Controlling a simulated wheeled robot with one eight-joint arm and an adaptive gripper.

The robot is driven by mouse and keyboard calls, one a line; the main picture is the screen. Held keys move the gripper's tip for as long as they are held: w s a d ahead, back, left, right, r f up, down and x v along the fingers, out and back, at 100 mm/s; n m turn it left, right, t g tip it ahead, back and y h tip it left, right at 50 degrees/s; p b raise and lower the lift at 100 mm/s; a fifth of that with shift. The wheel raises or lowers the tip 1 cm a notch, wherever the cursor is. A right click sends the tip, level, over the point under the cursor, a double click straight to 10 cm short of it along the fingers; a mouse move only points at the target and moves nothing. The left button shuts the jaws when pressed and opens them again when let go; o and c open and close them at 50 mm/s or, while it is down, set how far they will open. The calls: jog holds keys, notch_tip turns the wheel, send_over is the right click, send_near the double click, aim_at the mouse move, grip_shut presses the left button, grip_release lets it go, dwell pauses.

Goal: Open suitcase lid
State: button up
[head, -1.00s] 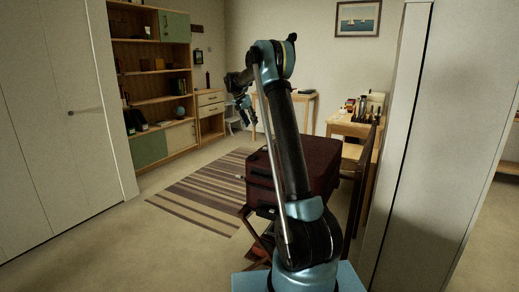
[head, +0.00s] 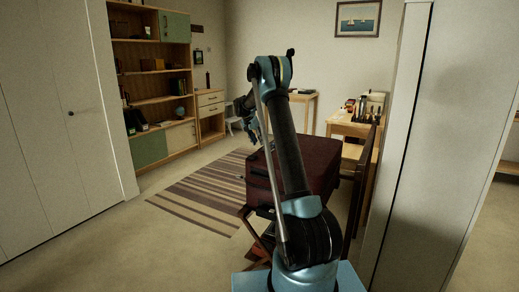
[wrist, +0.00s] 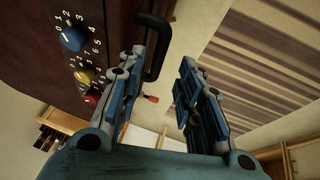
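The dark red suitcase (head: 318,165) lies shut on a folding stand in the head view, partly hidden behind my arm. In the wrist view, its side (wrist: 35,45) fills the upper left, with a blue dial (wrist: 73,38), a yellow dial (wrist: 83,76) and a red dial (wrist: 91,98) beside printed numbers. A black handle (wrist: 166,38) sticks out from that side. My gripper (wrist: 163,58) is open, its fingers apart with nothing held. The handle shows close to the left finger; I cannot tell whether they touch. In the head view, my gripper (head: 254,132) is at the suitcase's far left, partly hidden.
A striped rug (head: 200,193) lies on the floor left of the suitcase. A wooden chair (head: 362,180) stands close on its right, by a desk (head: 350,128). A tall pale panel (head: 430,150) bounds the right. A bookshelf (head: 150,85) is at the back left.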

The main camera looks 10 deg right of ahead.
jog(key=shift+x, duration=2.2)
